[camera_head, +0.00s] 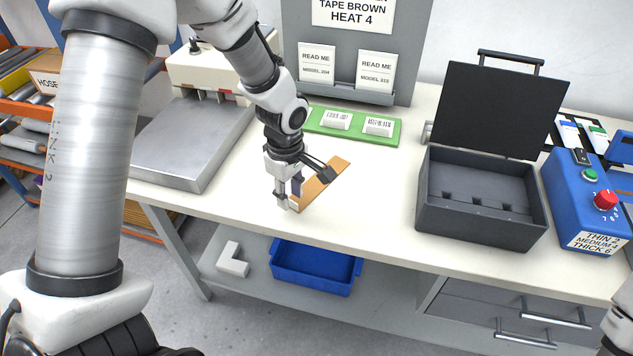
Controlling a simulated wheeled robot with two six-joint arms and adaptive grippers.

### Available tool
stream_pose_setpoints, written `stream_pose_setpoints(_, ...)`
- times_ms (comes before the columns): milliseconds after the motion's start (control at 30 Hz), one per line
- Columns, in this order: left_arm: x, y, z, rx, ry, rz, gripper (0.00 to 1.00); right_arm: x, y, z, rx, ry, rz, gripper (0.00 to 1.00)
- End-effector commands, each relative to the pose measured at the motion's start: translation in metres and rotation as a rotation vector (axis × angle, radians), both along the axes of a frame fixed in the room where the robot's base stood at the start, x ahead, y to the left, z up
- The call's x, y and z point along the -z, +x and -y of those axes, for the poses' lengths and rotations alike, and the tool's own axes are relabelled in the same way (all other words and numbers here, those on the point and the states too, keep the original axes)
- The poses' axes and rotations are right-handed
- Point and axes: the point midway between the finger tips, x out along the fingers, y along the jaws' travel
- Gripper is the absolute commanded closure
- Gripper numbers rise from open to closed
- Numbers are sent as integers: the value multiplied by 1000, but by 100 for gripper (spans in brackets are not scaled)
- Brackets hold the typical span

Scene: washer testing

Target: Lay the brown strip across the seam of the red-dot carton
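A flat tan-brown strip (332,177) lies slantwise on the white table, left of the middle. My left gripper (307,191) is over its near-left part and hides some of it. Its fingers look spread apart, one pointing right and one down. I cannot tell whether the fingers touch the strip. No carton with a red dot can be made out in this view.
A green board (352,127) with two white blocks lies behind the strip. An open black case (482,200) and a blue control box (588,205) stand at the right. A grey metal plate machine (185,140) is at the left. The table between strip and case is clear.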

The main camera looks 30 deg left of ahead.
Motion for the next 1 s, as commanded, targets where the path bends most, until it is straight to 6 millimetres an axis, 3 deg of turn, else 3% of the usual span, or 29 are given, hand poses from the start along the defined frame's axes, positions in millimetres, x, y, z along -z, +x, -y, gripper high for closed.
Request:
stream_pose_setpoints(100,17,0,0,1,0,-1,67,0,0,0,0,0,1,100)
stream_pose_setpoints(333,20,0,0,0,0,1,67,0,0,0,0,0,1,100)
stream_pose_setpoints(433,20,0,0,0,0,1,100,0,0,0,0,0,1,100)
stream_pose_setpoints(1000,13,1,1,2,0,1,100,-7,0,0,0,0,1,100)
